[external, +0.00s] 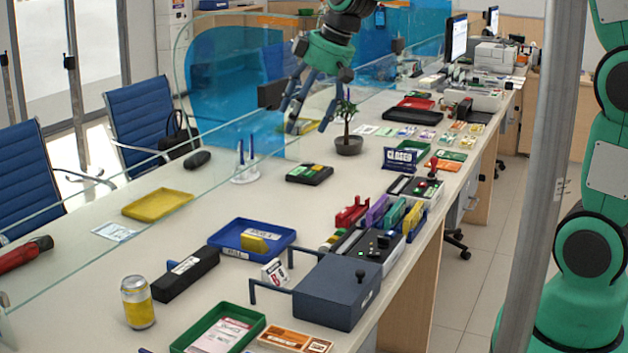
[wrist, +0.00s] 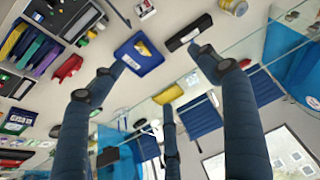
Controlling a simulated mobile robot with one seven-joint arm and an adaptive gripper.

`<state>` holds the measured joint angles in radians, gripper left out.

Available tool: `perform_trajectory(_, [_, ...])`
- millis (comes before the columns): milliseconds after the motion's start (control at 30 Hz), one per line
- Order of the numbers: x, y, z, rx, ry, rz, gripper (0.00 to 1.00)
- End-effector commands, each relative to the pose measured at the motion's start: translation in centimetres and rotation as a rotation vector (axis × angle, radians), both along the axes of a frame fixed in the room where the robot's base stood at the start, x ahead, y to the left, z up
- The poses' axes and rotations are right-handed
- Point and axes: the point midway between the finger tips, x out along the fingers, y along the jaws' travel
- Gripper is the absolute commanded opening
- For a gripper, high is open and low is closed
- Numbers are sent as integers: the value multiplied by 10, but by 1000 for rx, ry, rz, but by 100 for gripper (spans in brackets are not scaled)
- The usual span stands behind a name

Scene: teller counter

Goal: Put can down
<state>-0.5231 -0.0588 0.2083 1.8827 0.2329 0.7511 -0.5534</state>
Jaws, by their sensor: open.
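A yellow and silver can (external: 138,302) stands upright on the white counter (external: 75,285), near the front left of the external view. It also shows at the top edge of the wrist view (wrist: 236,7), partly cut off. My gripper (external: 292,113) is far from the can, toward the back, raised above the counter near the glass screen. Its fingers are spread open in the wrist view (wrist: 158,62), with nothing held between them.
A glass screen (external: 235,100) runs along the counter's left side. A black box (external: 186,273), a blue tray (external: 228,238), a green tray (external: 190,343) and a dark blue box (external: 335,291) stand near the can. A potted plant (external: 348,144) is near my gripper. Bare counter surrounds the can's left side.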

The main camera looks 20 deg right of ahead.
Motion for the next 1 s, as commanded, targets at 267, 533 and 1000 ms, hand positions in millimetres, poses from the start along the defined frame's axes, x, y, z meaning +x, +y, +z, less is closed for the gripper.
perform_trajectory(267, [-37,-118,43,9,-16,-228,75])
perform_trajectory(533, [-91,-215,63,17,-33,-449,75])
perform_trajectory(1000, [-206,-337,54,35,-71,-827,75])
